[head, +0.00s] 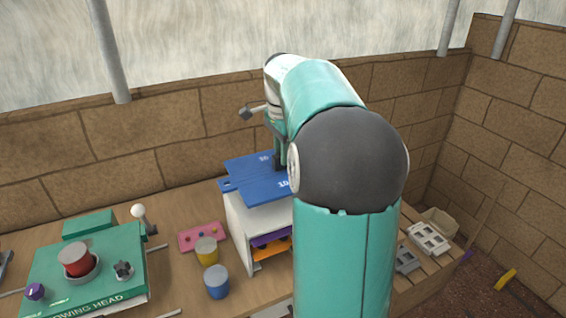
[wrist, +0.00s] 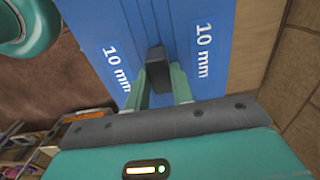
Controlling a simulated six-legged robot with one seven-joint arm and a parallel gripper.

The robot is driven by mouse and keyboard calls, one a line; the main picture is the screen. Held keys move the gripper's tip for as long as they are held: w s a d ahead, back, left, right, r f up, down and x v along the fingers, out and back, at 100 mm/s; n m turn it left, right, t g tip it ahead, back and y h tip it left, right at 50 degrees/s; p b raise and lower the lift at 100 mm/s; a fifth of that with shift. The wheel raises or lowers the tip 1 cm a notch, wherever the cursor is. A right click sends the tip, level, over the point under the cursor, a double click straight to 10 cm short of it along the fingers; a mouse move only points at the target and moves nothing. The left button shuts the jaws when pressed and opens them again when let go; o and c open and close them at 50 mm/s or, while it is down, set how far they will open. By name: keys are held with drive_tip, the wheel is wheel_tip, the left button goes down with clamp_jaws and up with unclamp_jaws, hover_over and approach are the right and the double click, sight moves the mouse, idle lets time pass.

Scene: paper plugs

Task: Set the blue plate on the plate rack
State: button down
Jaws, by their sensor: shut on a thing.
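The blue plate (head: 248,180) is flat, with a "10 mm" label on each side of its dark handle. It is over the top of the white plate rack (head: 240,222); I cannot tell whether it rests there or hangs just above. A purple plate (head: 268,239) and an orange plate (head: 272,250) lie inside the rack. My gripper (head: 278,158) points down and is shut on the black handle in the middle of the blue plate. In the wrist view the gripper (wrist: 160,88) grips this handle, and the blue plate (wrist: 185,25) fills much of the upper middle. My arm hides the rack's right side.
A green machine (head: 115,262) with a red knob stands at the left. A pink board (head: 202,236), a yellow pot (head: 207,252) and a blue pot (head: 216,283) stand between it and the rack. Grey block frames (head: 428,238) lie at the right. A stone wall (head: 100,165) runs behind.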

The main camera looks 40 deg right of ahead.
sight(282, 168)
drive_tip(key=shift+w+d+f, duration=0.1)
drive_tip(key=shift+d+f, duration=0.05)
drive_tip(key=shift+f, duration=0.8)
drive_tip(key=shift+d+f, duration=0.15)
drive_tip(key=shift+f, duration=0.8)
drive_tip(key=c, duration=1.2)
unclamp_jaws()
drive_tip(key=shift+f, duration=0.15)
